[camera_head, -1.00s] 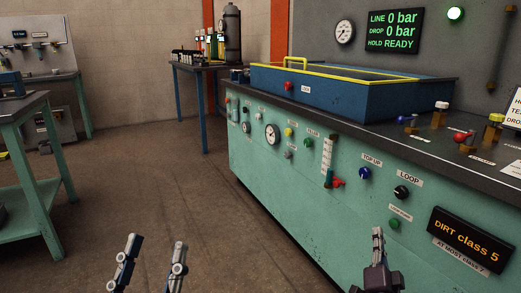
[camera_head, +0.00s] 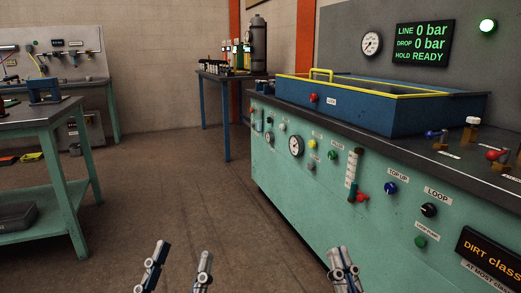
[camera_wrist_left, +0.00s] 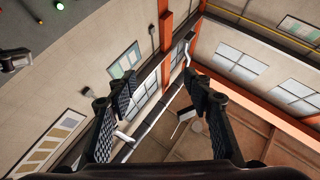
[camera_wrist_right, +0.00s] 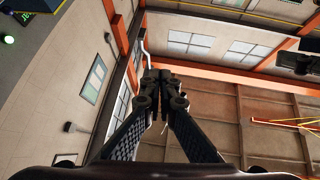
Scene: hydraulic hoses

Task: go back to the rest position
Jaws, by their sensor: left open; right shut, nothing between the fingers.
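My left gripper (camera_head: 178,267) is at the bottom of the head view, its two fingers apart and nothing between them. The left wrist view shows the same open fingers (camera_wrist_left: 160,115) against the wall and ceiling. My right gripper (camera_head: 342,268) is at the bottom of the head view, right of the left one, in front of the green test bench (camera_head: 300,185). In the right wrist view its fingertips (camera_wrist_right: 162,82) meet with nothing held. Both grippers point upward and appear clear of the bench.
The bench carries a blue tub (camera_head: 370,105) with a yellow rim, knobs and a pressure display (camera_head: 422,43). A green table (camera_head: 50,125) stands at the left. A small blue-legged table (camera_head: 228,110) stands at the back. The floor (camera_head: 160,190) between them is clear.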

